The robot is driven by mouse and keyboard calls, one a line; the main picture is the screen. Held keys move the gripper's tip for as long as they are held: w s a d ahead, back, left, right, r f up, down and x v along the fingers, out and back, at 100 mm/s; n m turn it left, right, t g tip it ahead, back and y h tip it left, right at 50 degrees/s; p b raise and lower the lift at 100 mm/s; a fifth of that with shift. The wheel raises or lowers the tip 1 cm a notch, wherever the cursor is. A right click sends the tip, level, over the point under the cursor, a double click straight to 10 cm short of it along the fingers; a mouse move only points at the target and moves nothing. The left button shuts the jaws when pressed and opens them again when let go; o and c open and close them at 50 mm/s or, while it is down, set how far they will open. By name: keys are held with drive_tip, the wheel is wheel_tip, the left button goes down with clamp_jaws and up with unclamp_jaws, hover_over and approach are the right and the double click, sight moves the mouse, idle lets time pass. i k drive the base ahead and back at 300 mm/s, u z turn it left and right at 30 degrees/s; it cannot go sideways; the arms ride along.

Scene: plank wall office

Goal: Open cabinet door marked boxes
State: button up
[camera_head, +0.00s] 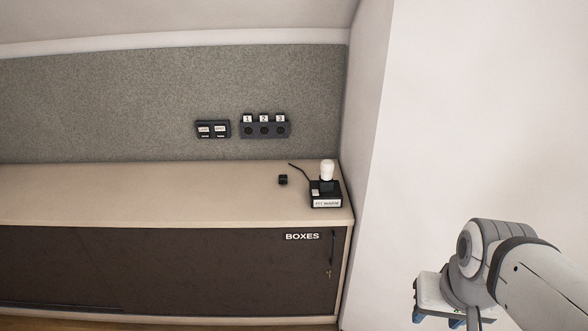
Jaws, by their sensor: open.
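The dark brown cabinet door (190,265) carries the white label BOXES (302,236) near its upper right corner. A slim dark vertical handle (333,247) sits near the door's right edge, with a small keyhole-like fitting (329,273) below it. The door looks shut, flush in the pale cabinet frame (100,205). My gripper (445,316) is at the lower right, in front of the white wall, to the right of the handle and apart from it. It is open, with nothing seen in it; the bottom picture edge cuts off part of it.
A black device with a white knob (326,172) stands on the cabinet top above the label, beside a small black cube (283,180). Switches (212,130) and numbered sockets (264,126) are on the grey panel. The white wall (480,110) closes off the right side.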

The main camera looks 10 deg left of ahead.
sight(282, 270)
drive_tip(key=u, duration=2.2)
drive_tip(key=k, duration=0.75)
drive_tip(key=z, duration=0.55)
drive_tip(key=i, duration=1)
drive_tip(key=z, duration=0.1)
